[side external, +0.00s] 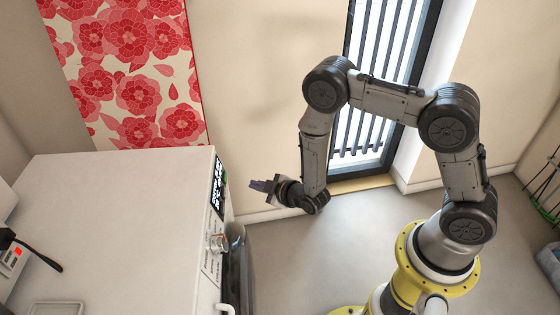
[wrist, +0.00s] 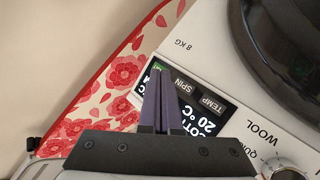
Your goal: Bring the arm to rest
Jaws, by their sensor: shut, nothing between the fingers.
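My gripper (side external: 257,185) points left toward the front of a white appliance (side external: 110,200) in the side external view. It is apart from the panel in that view. In the wrist view my gripper (wrist: 159,75) shows two dark purple fingers, shut with nothing between them. They cover part of the appliance's lit display (wrist: 198,102), which reads "SPIN", "TEMP" and "20 °C". The display also shows edge-on in the side external view (side external: 218,187). My arm is bent in an arch above the floor.
A dark round door (wrist: 290,35) is beside the panel. A red floral hanging (side external: 130,75) and a barred window (side external: 378,80) are behind. Grey floor (side external: 300,255) is open.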

